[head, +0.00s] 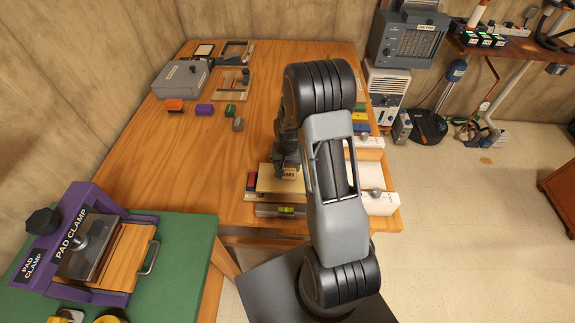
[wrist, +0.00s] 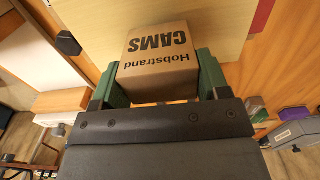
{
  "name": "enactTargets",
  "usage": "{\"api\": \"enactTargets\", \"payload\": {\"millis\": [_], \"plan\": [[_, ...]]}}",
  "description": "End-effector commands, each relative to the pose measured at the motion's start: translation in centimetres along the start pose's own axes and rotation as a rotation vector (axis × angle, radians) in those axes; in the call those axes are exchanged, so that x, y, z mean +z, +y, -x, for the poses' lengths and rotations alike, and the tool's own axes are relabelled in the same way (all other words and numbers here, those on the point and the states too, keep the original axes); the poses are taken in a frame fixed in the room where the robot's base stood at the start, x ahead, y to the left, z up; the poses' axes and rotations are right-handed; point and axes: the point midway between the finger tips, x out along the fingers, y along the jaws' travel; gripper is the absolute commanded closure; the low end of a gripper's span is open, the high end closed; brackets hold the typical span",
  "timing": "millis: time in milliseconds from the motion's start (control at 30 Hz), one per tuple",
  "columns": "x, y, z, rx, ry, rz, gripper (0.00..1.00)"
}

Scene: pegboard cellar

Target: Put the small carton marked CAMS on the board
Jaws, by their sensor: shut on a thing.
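The small brown carton (wrist: 158,62), printed "Hobstrand CAMS", is between the green pads of my gripper (wrist: 157,78) in the wrist view. The gripper is shut on it, and the print is upside down there. In the head view the carton (head: 288,173) shows partly below my gripper (head: 285,160), over the pale board (head: 270,186) near the table's front edge. The board (wrist: 215,22) also lies behind the carton in the wrist view. I cannot tell whether the carton touches the board. My arm hides part of the board's right side.
A spirit level (head: 280,210) lies in front of the board. White bins (head: 380,203) stand to the right. Several small coloured items (head: 204,109) and a grey case (head: 181,79) are at the back left. A purple pad clamp (head: 75,235) stands on the green bench. The table's middle left is clear.

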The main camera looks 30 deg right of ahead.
Motion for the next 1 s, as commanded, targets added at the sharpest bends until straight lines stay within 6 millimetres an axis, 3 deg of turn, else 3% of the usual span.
{"api": "enactTargets", "payload": {"millis": [533, 567, 800, 1000], "plan": [[0.0, 0.0, -1.3, -0.001, 0.002, 0.000, 0.61], [0.0, 0.0, -1.3, 0.000, 0.002, 0.000, 0.30], [0.0, 0.0, -1.2, 0.000, 0.001, 0.000, 0.07], [0.0, 0.0, -1.2, 0.000, 0.001, 0.000, 0.06]]}}
